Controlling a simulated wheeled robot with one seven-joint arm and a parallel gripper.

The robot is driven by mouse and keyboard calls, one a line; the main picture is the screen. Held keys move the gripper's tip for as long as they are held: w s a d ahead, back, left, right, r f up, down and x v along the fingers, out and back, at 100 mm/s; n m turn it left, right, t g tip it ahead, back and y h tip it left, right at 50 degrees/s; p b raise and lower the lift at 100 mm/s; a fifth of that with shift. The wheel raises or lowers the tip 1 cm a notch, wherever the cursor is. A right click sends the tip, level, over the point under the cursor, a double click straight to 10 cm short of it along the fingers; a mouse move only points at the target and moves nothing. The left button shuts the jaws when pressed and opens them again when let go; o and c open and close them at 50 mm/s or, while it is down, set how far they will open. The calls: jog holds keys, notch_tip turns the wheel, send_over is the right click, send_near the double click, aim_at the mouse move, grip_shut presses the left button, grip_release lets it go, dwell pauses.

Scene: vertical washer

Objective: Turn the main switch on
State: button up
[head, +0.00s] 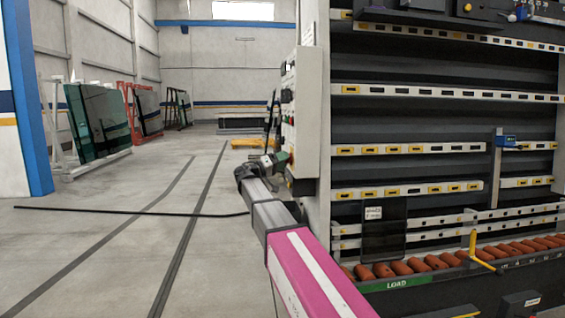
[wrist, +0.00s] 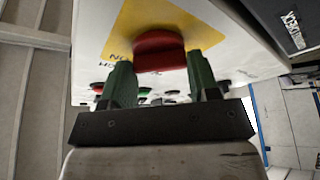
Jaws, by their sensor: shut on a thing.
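The main switch is a red knob (wrist: 159,48) on a yellow plate (wrist: 205,33), near the top of the wrist view. Partly legible dark lettering is beside it on the panel. My gripper (wrist: 159,62) has its green fingers on either side of the red knob and is shut on it. The knob's handle lies crosswise between the fingers. In the head view my gripper (head: 276,161) reaches the lower part of the white control panel (head: 307,100). The switch itself is hidden there by the gripper and the panel's angle.
Several other buttons, including a green one (wrist: 146,91), are on the panel behind my fingers. The washer's rack (head: 440,92) and orange rollers (head: 402,268) are at the right. Open floor (head: 110,240) lies to the left, with glass panes (head: 98,122) farther back.

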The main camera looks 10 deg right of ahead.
jog(key=o, duration=0.9)
jog(key=v, duration=1.1)
